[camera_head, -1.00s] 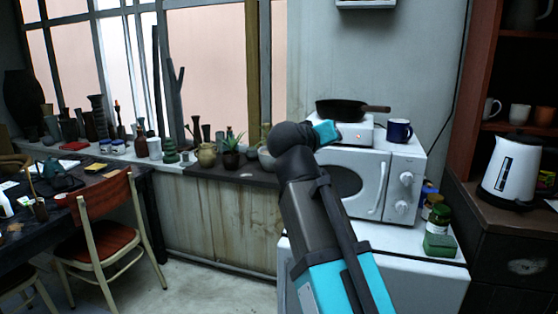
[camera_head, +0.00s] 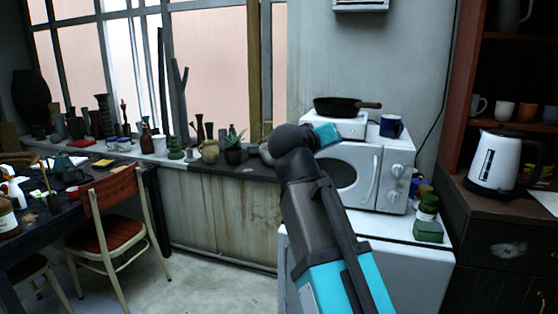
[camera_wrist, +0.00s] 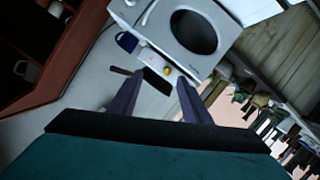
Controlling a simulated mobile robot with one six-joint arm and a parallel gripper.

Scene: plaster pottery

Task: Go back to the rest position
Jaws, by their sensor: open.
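My gripper (camera_wrist: 160,82) is open and empty, its two dark fingers apart in the wrist view. In the head view my arm reaches up toward the microwave and its teal end shows beside the hotplate; the fingers are hidden there. The wrist view is turned over. Between and beyond the fingers, it shows the dark pan (camera_wrist: 155,80) and the blue mug (camera_wrist: 127,41). In the head view the pan (camera_head: 345,106) rests on the white hotplate (camera_head: 350,127), which stands on the white microwave (camera_head: 362,173). The mug (camera_head: 391,127) stands to the right of the hotplate.
A green jar and box (camera_head: 428,230) stand right of the microwave. A white kettle (camera_head: 494,162) is on the dark cabinet at right. Pots and vases (camera_head: 209,151) line the windowsill. A red-seated chair (camera_head: 108,235) stands by the dark table at left. The floor between is free.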

